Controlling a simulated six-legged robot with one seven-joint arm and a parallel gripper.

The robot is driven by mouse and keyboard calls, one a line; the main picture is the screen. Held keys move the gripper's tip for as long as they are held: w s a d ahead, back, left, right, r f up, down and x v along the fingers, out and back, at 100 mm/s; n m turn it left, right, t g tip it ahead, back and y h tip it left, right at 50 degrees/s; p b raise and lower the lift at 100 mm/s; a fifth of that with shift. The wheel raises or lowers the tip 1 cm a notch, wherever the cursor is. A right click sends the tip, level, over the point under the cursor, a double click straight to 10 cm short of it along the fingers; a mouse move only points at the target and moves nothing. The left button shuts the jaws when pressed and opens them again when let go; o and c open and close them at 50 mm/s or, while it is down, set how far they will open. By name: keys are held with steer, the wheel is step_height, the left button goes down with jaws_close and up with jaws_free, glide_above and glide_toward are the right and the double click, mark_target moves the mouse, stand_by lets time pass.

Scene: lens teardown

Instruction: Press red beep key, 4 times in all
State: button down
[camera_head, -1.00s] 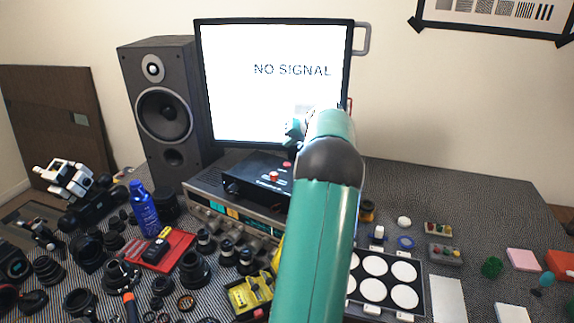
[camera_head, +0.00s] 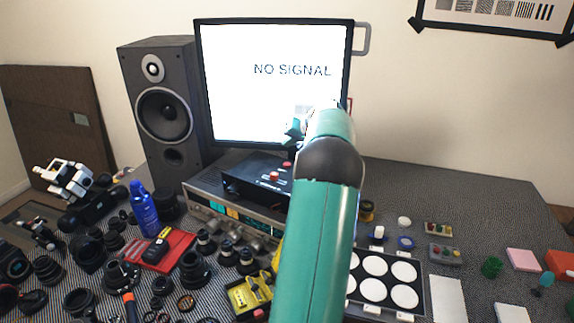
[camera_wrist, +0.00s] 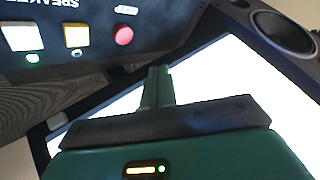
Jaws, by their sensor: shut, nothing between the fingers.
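A round red key (camera_wrist: 123,36) shows in the wrist view on a dark panel with upside-down lettering, beside a yellow key (camera_wrist: 75,36) and a white key (camera_wrist: 22,37). My gripper (camera_wrist: 159,72) is shut and empty. Its fingertips appear below and right of the red key in that view, apart from it. In the head view a black box (camera_head: 240,184) on the silver receiver carries red knobs or keys, one near its front (camera_head: 273,176). My gripper (camera_head: 297,128) shows there in front of the monitor's lower part, mostly hidden by my teal arm.
The monitor (camera_head: 240,80) reads NO SIGNAL, with a dark speaker (camera_head: 163,115) at its left. Lens parts and a red tray (camera_head: 180,250) crowd the left of the table. A case of white discs (camera_head: 420,285) and small button boxes (camera_head: 444,252) lie right.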

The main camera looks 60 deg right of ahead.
mark_target(289, 165)
step_height(289, 165, up, 4)
steer(key=shift+f, duration=0.15)
steer(key=shift+f, duration=0.15)
steer(key=shift+f, duration=4.3)
steer(key=shift+f, duration=0.1)
steer(key=shift+f, duration=0.3)
steer(key=shift+f, duration=0.45)
steer(key=shift+r, duration=0.85)
